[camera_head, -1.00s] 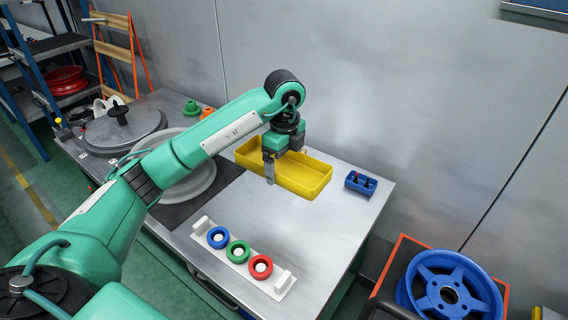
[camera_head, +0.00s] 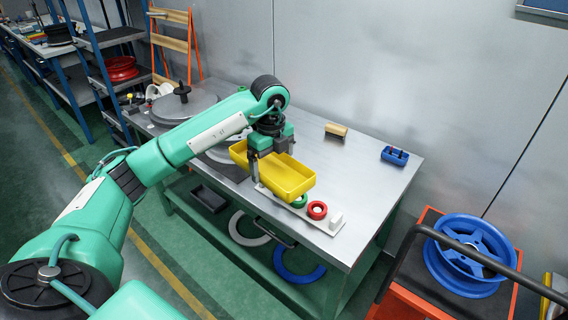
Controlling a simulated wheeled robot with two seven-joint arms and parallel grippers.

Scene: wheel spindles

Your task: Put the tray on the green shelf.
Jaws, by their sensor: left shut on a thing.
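My left gripper (camera_head: 255,168) is shut on the near wall of the yellow tray (camera_head: 292,186), with one finger outside that wall. The tray looks empty and roughly level. It hangs above the metal table, partly in front of the white holder with coloured rings. My right gripper is not in view.
The white holder (camera_head: 335,222) carries a red ring (camera_head: 317,210) and a green ring (camera_head: 299,201). A brush (camera_head: 336,129) and a blue caddy (camera_head: 394,156) stand on the table (camera_head: 375,185). A blue wheel rim (camera_head: 466,254) lies at right. A white ring and a blue ring lie below the table.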

